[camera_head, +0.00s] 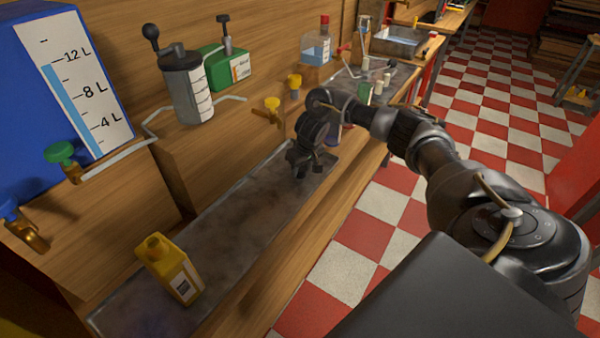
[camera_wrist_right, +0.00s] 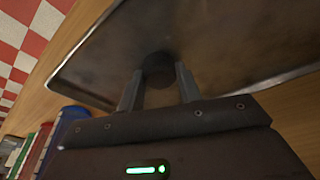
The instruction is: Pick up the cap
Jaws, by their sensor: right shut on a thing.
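A small dark round thing, which looks like the cap (camera_wrist_right: 158,70), sits between the fingertips of my right gripper in the right wrist view. My right gripper (camera_wrist_right: 160,84) is shut on it, one finger on each side. Behind it is the dark metal tray (camera_wrist_right: 240,50). In the head view my right gripper (camera_head: 300,165) is over the far part of the long metal tray (camera_head: 235,215). The cap cannot be made out there, hidden by the gripper. I cannot tell whether the cap touches the tray. My left gripper is not in view.
A yellow bottle (camera_head: 170,268) stands on the tray's near end. A blue tank (camera_head: 40,70), a grey cylinder (camera_head: 187,90) and a green container (camera_head: 225,68) stand on the wooden bench behind. Taps and pipes stick out over the tray. The tray's middle is clear.

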